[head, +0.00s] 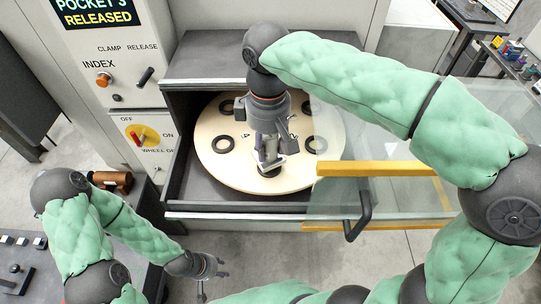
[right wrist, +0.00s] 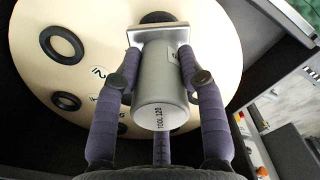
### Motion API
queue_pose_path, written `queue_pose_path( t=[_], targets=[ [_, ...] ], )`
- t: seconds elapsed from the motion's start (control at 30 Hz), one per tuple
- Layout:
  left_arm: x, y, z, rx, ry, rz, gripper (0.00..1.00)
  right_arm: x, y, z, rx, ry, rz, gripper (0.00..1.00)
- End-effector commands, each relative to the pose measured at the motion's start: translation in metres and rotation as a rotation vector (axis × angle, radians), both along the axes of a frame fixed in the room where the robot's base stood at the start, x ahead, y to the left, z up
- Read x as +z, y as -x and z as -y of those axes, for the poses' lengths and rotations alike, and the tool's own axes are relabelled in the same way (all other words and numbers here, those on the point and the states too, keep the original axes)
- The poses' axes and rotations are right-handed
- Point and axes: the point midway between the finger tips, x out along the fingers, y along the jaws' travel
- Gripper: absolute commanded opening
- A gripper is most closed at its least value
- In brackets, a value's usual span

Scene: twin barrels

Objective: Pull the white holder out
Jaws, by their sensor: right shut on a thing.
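The white holder, a pale silver-grey cylinder (right wrist: 160,85) marked "TOOL 120" with a square flange, stands at a pocket of the round cream wheel (head: 225,172). In the head view the holder (head: 268,158) is partly hidden by my right gripper. My right gripper (right wrist: 160,75) has its fingers closed around the holder's sides. It also shows in the head view (head: 268,145), reaching down from above. Whether the holder is still seated in its pocket is hard to tell. My left gripper (head: 218,270) is empty, with fingers spread, at the lower left, away from the wheel.
Several black ring pockets (head: 223,144) on the wheel are empty. A clear door with a yellow edge (head: 375,168) and dark handle (head: 357,220) is at the right, near my right arm. The control panel (head: 120,70) at left shows "POCKET 3 RELEASED". Open floor lies in front.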

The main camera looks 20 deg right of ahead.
Motion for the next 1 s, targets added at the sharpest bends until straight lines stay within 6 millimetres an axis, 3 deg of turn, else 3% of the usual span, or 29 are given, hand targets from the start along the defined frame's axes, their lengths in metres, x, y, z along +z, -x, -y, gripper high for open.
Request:
queue_pose_path(
  t=[0.8,1.0],
  targets=[
    [0.029,0.0,0.0,0.0,0.0,0.0,0.4,0.035,0.0,0.0,0.0,-0.001,0.003,0.0],
    [0.028,0.0,0.0,0.0,0.0,0.0,0.4,0.041,-0.001,0.0,-0.001,-0.002,0.004,0.0]
  ],
)
